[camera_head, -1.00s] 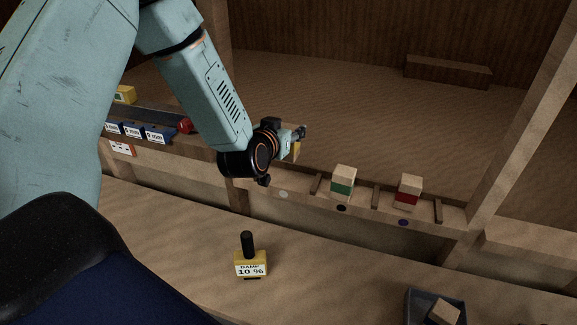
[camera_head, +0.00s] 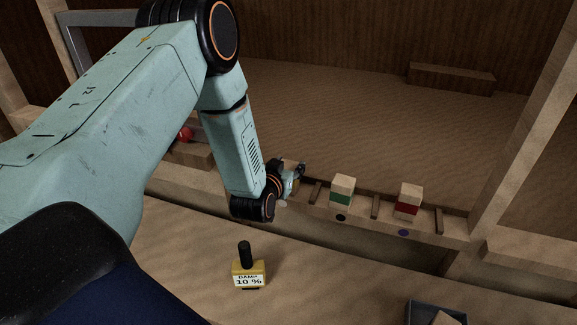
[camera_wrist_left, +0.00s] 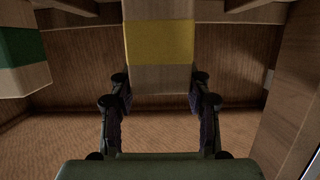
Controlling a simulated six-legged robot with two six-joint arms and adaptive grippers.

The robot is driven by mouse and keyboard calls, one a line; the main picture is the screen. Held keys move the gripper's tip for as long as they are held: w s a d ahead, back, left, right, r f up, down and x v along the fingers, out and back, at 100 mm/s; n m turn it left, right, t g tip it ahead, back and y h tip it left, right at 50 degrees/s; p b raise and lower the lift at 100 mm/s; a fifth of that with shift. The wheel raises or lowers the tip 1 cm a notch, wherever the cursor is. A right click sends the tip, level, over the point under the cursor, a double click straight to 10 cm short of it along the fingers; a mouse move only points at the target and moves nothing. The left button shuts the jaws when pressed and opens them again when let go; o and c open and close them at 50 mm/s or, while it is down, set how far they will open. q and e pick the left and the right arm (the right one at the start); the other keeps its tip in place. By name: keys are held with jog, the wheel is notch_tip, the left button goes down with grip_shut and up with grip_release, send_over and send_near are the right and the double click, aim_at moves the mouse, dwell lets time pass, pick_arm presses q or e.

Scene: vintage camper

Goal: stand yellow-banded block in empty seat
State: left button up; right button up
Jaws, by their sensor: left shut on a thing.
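My left gripper (camera_head: 298,174) is shut on the yellow-banded block, just left of the first divider on the ledge (camera_head: 455,228). In the left wrist view the yellow-banded block (camera_wrist_left: 160,42) sits between the fingers, with a wide yellow band and pale wood beside it. In the head view the gripper mostly hides the block and the leftmost seat, so I cannot tell whether the block touches the ledge. A green-banded block (camera_head: 342,191) and a red-banded block (camera_head: 408,201) stand upright in the seats to the right. The green-banded block also shows in the wrist view (camera_wrist_left: 20,48). My right gripper is not in view.
Thin dividers (camera_head: 375,206) separate the seats. A yellow damp meter (camera_head: 249,270) with a black top stands on the front bench. A dark tray (camera_head: 424,312) with a wooden block lies at the lower right.

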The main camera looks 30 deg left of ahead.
pick_arm(q)
jog(key=shift+a, duration=0.35)
jog(key=shift+f, duration=0.2)
jog(key=o, duration=1.2)
jog(key=shift+d, duration=0.25)
jog(key=shift+a, duration=0.25)
